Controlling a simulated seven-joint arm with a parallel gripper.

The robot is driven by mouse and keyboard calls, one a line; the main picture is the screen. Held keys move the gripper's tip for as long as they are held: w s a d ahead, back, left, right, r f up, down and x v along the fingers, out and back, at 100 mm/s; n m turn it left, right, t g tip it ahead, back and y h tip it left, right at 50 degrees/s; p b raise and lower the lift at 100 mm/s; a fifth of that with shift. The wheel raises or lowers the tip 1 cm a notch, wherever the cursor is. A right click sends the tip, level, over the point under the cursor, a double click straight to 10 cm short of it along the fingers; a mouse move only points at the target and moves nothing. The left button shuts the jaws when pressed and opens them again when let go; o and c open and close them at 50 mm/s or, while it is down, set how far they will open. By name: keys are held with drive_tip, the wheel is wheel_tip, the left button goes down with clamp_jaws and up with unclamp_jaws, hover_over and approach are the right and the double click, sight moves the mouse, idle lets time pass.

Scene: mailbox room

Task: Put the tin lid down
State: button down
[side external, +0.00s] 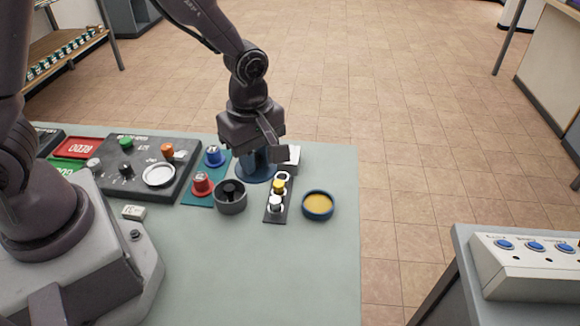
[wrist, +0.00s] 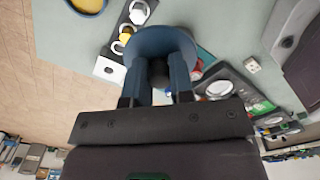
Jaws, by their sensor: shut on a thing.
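The tin lid (side external: 256,175) is a dark blue disc under my gripper (side external: 262,155) in the side view, partly hidden by it. In the wrist view the lid (wrist: 153,37) lies beyond the fingertips, and my gripper (wrist: 158,70) is shut on its dark knob. I cannot tell whether the lid touches the table or hangs just above it. The open tin (side external: 317,205), blue-rimmed with a yellow inside, stands on the table to the right, apart from the lid. Its edge also shows at the top of the wrist view (wrist: 88,4).
A black strip with yellow and white knobs (side external: 277,198) lies between lid and tin. A dark round holder (side external: 231,197), red button (side external: 201,185), blue button (side external: 213,156) and black control panel (side external: 135,160) are left. The green-grey tabletop (side external: 285,270) is clear in front.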

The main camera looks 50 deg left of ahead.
drive_tip(key=w+a+f, duration=0.2)
drive_tip(key=w+a, duration=0.2)
drive_tip(key=w, duration=0.1)
hover_over(318, 175)
drive_tip(key=s, duration=0.1)
wheel_tip(318, 175, down, 8)
drive_tip(key=shift+f, duration=0.1)
drive_tip(key=shift+w+f, duration=0.35)
drive_tip(key=shift+f, duration=0.1)
drive_tip(key=shift+w+f, duration=0.15)
drive_tip(key=shift+f, duration=1.55)
drive_tip(key=shift+f, duration=0.15)
drive_tip(key=c, duration=1)
unclamp_jaws()
